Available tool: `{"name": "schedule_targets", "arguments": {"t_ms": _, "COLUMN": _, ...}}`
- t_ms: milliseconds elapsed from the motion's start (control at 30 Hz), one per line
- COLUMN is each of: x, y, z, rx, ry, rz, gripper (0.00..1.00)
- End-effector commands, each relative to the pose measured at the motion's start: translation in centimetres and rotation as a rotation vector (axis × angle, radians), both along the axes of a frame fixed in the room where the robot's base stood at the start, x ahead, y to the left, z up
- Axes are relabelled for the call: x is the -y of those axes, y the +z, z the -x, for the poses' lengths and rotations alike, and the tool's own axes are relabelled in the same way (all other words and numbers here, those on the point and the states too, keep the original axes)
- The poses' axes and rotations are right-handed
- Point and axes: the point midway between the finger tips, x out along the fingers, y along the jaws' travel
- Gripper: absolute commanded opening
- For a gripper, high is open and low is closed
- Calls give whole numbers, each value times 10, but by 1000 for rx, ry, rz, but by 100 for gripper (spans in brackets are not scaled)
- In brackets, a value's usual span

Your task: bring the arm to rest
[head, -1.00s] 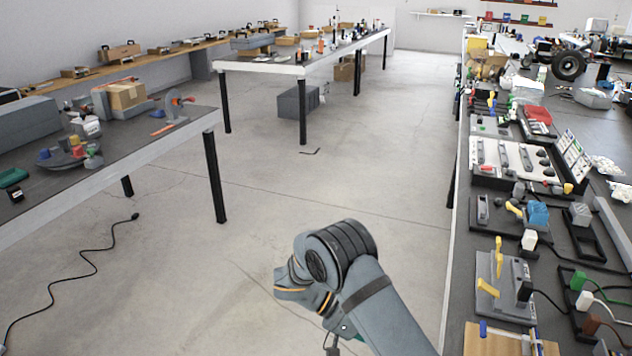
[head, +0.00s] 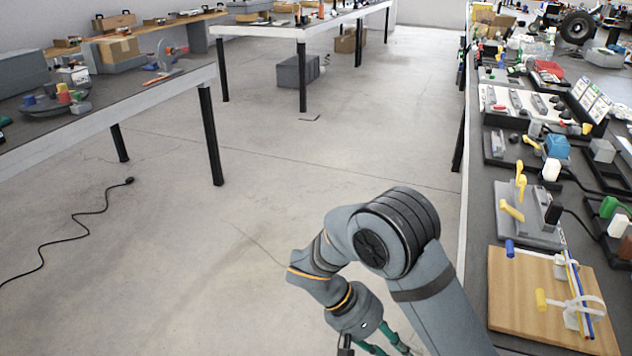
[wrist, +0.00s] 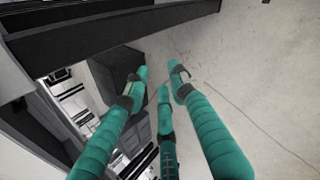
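My arm (head: 398,230) is bent over the open floor in the lower middle of the head view, left of the right-hand bench. My gripper hangs from its end, with green fingers (head: 393,338) pointing down and running out of the bottom edge. In the wrist view, my gripper (wrist: 160,76) shows three green fingers with dark joints. Their tips stand apart with nothing between them. Concrete floor and dark and grey structures lie behind the fingers.
The right-hand bench (head: 478,225) carries a wooden board (head: 520,300), a blue block (head: 557,146) and many fixtures. The left bench (head: 160,92) holds boxes and small parts. A black cable (head: 95,212) lies on the floor.

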Motion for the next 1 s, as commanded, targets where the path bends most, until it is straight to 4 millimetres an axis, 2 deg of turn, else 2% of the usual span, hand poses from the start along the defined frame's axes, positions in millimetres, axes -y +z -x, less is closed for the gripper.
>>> {"name": "schedule_targets", "arguments": {"t_ms": 33, "x": -1, "y": -18, "z": 4, "rx": -3, "ry": 14, "rz": -22, "gripper": 25}}
{"name": "schedule_targets", "arguments": {"t_ms": 100, "x": -4, "y": -30, "z": 9, "rx": -8, "ry": 34, "rz": -55, "gripper": 25}}
{"name": "schedule_targets", "arguments": {"t_ms": 1000, "x": -47, "y": -176, "z": 86, "rx": -22, "ry": 270, "rz": -461, "gripper": 25}}
